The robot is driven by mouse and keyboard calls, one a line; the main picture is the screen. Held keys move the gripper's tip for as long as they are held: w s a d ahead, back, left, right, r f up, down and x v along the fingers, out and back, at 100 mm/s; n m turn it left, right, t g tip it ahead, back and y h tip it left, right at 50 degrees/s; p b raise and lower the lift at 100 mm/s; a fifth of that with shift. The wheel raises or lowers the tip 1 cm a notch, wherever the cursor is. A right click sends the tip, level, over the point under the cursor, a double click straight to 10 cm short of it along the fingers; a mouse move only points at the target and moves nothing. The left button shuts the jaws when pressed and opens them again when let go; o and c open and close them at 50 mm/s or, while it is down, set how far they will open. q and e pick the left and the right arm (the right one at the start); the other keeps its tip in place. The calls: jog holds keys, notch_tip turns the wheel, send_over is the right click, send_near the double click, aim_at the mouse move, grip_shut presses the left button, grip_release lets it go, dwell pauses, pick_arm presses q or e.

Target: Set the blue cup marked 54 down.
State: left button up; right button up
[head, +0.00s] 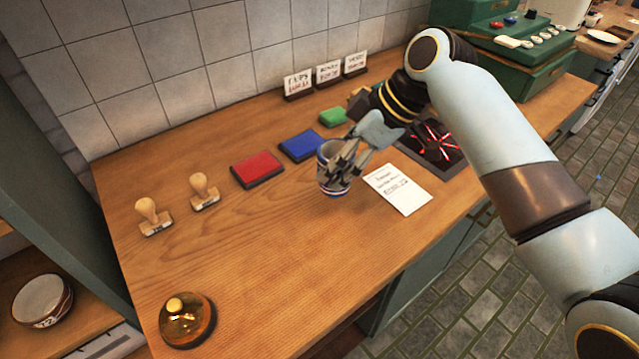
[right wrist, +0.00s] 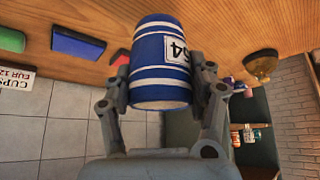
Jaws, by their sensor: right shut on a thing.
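The blue cup marked 54 (right wrist: 160,80) has white bands and a white label with the number. My right gripper (right wrist: 165,90) is shut on it, with one finger on each side. In the head view the cup (head: 326,186) shows partly behind the fingers of my right gripper (head: 345,165), over the wooden counter (head: 270,235). I cannot tell whether its base touches the counter. My left gripper is not in view.
A red pad (head: 257,168), a blue pad (head: 301,146) and a green pad (head: 333,117) lie behind the cup. A white paper (head: 398,189) lies right of it. Two wooden stamps (head: 150,214) and an amber bell jar (head: 187,319) stand left. The front-middle counter is clear.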

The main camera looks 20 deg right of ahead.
aim_at(325, 190)
jog(key=shift+s+a+f, duration=0.1)
jog(key=shift+a+f, duration=0.35)
jog(key=shift+a, duration=0.3)
jog(key=shift+a+f, duration=0.4)
jog(key=shift+f, duration=0.1)
notch_tip(325, 190, down, 4)
jog(key=shift+r+p, duration=0.25)
jog(key=shift+p, duration=0.25)
jog(key=shift+f, duration=0.2)
jog(key=shift+f, duration=0.15)
jog(key=o, duration=1.3)
jog(key=shift+o, duration=0.2)
